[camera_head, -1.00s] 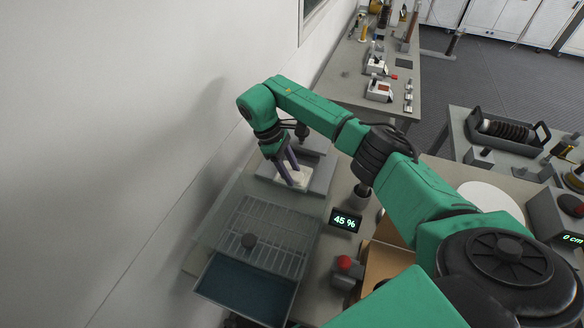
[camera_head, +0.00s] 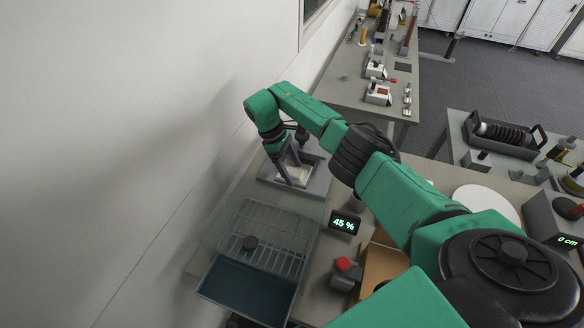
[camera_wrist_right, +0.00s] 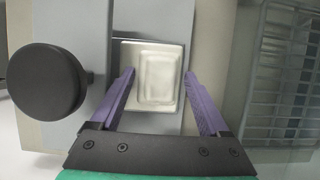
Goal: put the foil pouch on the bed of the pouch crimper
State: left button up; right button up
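The pale, silvery foil pouch (camera_wrist_right: 152,76) lies flat on the grey bed of the pouch crimper (camera_wrist_right: 174,122) in the right wrist view. In the head view the pouch (camera_head: 298,174) shows on the grey crimper (camera_head: 318,184) near the wall. My right gripper (camera_wrist_right: 160,74) is open, with its purple fingers spread near the pouch's two sides. I cannot tell whether they touch it. In the head view my right gripper (camera_head: 291,172) points down over the crimper, and my arm hides part of it. My left gripper is not in view.
A round black knob (camera_wrist_right: 47,82) stands beside the pouch in the wrist view. The wall is close at left.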

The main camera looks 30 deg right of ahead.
jog(key=b+v, duration=0.3)
jog(key=v, duration=0.9)
jog(key=shift+b, duration=0.3)
